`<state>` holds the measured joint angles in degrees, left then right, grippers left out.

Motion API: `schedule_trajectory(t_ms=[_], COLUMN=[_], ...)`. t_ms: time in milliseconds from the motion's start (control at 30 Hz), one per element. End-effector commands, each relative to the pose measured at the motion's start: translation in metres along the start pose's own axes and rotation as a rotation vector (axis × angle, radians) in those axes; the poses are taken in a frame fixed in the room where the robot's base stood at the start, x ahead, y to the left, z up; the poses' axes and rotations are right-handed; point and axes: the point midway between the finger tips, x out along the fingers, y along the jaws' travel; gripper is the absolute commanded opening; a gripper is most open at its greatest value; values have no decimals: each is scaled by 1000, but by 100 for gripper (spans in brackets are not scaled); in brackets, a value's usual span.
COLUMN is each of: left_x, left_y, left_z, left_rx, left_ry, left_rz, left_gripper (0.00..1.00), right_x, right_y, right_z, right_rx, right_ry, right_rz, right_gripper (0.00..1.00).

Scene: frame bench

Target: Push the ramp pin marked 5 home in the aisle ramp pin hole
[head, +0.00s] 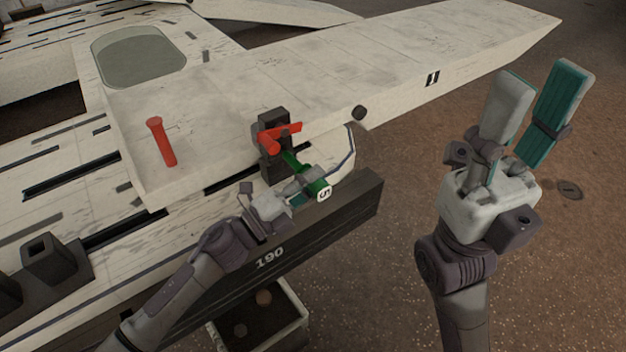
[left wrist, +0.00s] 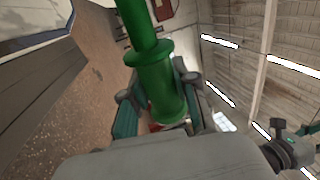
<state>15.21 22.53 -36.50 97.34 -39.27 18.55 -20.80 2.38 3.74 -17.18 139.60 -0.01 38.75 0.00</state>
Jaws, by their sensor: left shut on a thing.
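The green ramp pin (head: 318,189) has a white end marked 5. My left gripper (head: 304,188) is shut around its thick part. The pin's thin shaft points up and left toward the dark block with a red lever (head: 276,133) on the side of the pale ramp (head: 250,90). Whether the tip is inside a hole there cannot be told. In the left wrist view the green pin (left wrist: 157,85) lies between the fingers, its shaft running out of the top of the picture. My right gripper (head: 538,101) is open and empty, raised over the floor at the right.
A dark beam marked 190 (head: 330,225) runs below my left gripper. An open bin (head: 296,334) sits under it. Dark square sockets (head: 50,258) stand at the lower left. The floor at the right is mostly clear.

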Motion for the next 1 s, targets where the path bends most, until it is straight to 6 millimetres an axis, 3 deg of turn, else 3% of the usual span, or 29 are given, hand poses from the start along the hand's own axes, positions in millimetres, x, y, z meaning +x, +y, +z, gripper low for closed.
schedule_trajectory(t_ms=[1000], left_x=[0], left_y=[-1], left_z=[17], left_rx=[1], left_ry=[1], left_rz=[-2], left_gripper=[0], right_x=[0], right_y=[0], right_z=[0], right_rx=[0], right_ry=[5], right_rz=[0], right_gripper=[40])
